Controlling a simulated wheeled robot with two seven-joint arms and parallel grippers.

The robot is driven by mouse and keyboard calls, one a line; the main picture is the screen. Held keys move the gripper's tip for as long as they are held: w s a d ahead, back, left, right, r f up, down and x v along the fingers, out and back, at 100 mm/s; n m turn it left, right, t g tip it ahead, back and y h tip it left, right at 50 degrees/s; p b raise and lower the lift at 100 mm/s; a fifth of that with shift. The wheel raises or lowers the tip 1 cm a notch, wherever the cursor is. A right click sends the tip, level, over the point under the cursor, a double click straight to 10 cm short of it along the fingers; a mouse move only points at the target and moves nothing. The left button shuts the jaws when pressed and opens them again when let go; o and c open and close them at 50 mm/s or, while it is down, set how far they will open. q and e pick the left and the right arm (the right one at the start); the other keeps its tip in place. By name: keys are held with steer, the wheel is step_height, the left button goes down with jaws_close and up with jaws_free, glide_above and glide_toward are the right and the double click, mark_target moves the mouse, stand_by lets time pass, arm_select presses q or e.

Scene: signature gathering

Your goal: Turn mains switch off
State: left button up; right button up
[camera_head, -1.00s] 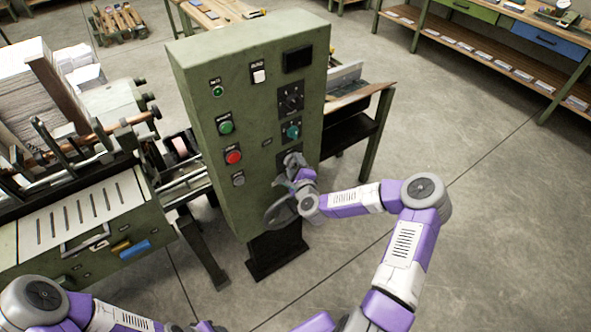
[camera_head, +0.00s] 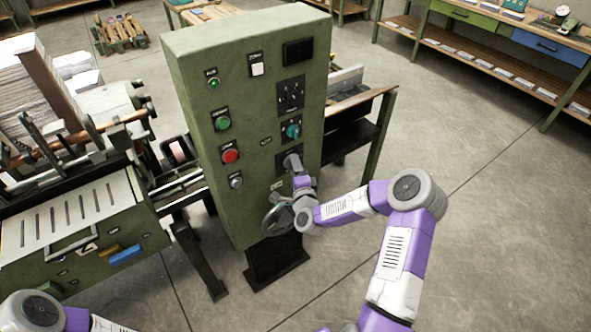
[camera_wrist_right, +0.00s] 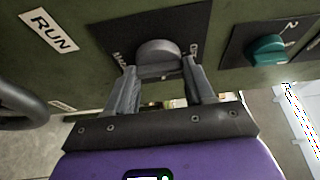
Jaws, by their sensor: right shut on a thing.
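The mains switch is a round grey knob (camera_wrist_right: 157,56) on a dark square plate (camera_wrist_right: 125,38) low on the green control cabinet (camera_head: 210,60). My right gripper (camera_wrist_right: 160,76) has one finger on each side of the knob and is shut on it in the right wrist view. Small lettering beside the knob is hard to read. My left arm shows at the bottom left; its gripper is outside the frame.
A teal knob (camera_head: 292,131) sits just above the mains switch; it also shows in the right wrist view (camera_wrist_right: 268,50). Red (camera_head: 230,156) and green (camera_head: 222,124) buttons are to the left. A handwheel (camera_head: 277,214) stands below. Floor at right is clear.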

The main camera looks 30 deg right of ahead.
stand_by(0.3)
steer(key=o, duration=1)
steer(key=shift+s, duration=0.1)
steer(key=p+v, duration=0.1)
steer(key=v, duration=0.6)
steer(key=shift+s, duration=0.15)
steer(key=shift+a, duration=0.15)
